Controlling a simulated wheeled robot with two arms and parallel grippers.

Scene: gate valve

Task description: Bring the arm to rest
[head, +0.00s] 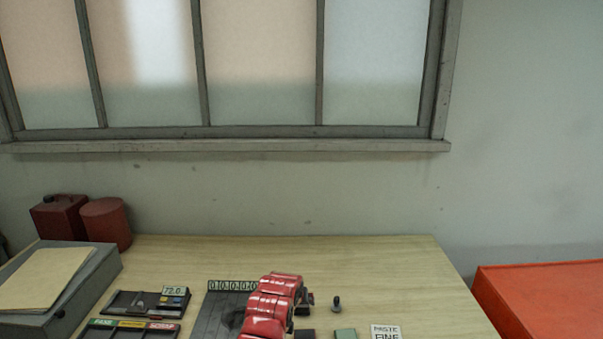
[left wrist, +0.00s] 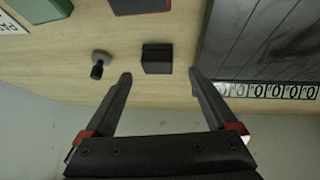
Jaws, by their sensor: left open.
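My left gripper (left wrist: 159,73) is open and empty in the left wrist view, its two dark fingers apart. A small black block (left wrist: 157,58) lies on the table just beyond the gap between the fingertips; contact cannot be told. In the head view my red left arm reaches in at the bottom centre, pointing at the table, and mostly hides the gripper. My right gripper is not in view.
The wooden table (head: 400,270) holds a grey ribbed plate with a number strip (head: 232,286), a small knob (head: 337,303), a green block (head: 345,334), a lettered card (head: 386,332) and a labelled tray (head: 130,330). A grey box (head: 95,277) and red containers (head: 106,222) stand left. An orange cabinet (head: 545,290) stands right.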

